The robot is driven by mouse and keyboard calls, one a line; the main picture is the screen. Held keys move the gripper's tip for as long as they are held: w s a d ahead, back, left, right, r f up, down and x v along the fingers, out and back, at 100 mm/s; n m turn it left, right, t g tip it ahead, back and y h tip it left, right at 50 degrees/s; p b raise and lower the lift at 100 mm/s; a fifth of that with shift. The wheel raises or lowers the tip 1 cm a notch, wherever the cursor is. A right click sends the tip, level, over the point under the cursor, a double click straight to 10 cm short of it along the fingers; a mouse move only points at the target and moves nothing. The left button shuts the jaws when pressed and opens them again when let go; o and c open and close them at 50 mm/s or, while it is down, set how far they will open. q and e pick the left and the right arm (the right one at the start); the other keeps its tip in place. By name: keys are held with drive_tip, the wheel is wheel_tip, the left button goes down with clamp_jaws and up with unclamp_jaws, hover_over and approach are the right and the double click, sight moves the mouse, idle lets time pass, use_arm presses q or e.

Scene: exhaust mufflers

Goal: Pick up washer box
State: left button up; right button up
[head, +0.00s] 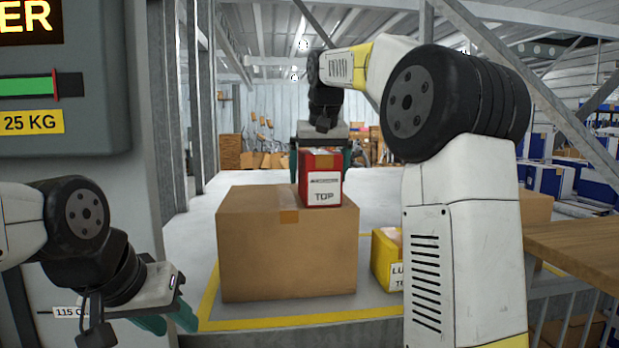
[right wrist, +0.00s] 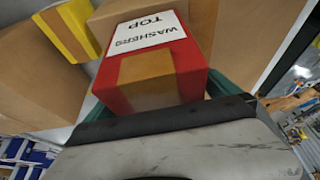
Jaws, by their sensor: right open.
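The washer box (head: 320,164) is red with a white label and a tan tape strip. My left gripper (head: 172,325) is at the lower left, empty and open, away from the boxes.
A yellow box (head: 386,258) stands right of the cardboard box, partly hidden by my right arm. A grey machine with a weight display (head: 62,80) fills the left. A wooden tabletop (head: 578,245) and railing are at the right. Floor behind the cardboard box is clear.

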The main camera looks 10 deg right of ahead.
drive_tip(key=shift+f, duration=0.2)
idle(0.5)
drive_tip(key=c, duration=2)
drive_tip(key=shift+o, duration=0.2)
drive_tip(key=shift+r, duration=0.1)
